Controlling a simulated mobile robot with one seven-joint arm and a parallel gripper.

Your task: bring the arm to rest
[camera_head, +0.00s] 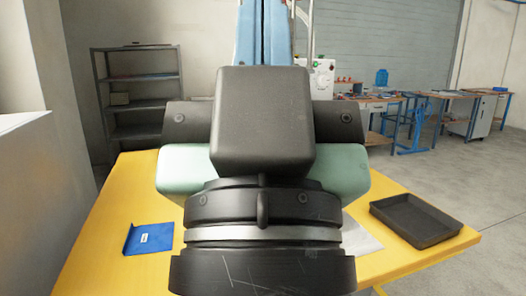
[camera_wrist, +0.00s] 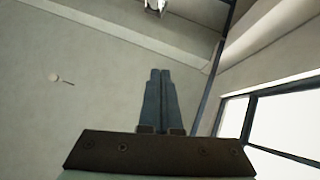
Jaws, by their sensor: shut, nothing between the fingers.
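My gripper (camera_wrist: 160,75) shows in the wrist view with its two grey-blue fingers together, shut and empty. It points up toward the ceiling and the upper walls, away from the table. In the head view my own arm fills the middle of the picture and rises up. The fingertips cannot be made out there. The arm hides the middle of the yellow table (camera_head: 110,235).
A blue tray-like piece (camera_head: 150,238) with a white label lies on the table's left. A black tray (camera_head: 418,218) sits at the right edge, near a grey sheet (camera_head: 362,241). Shelves (camera_head: 138,97) and workbenches (camera_head: 445,97) stand behind.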

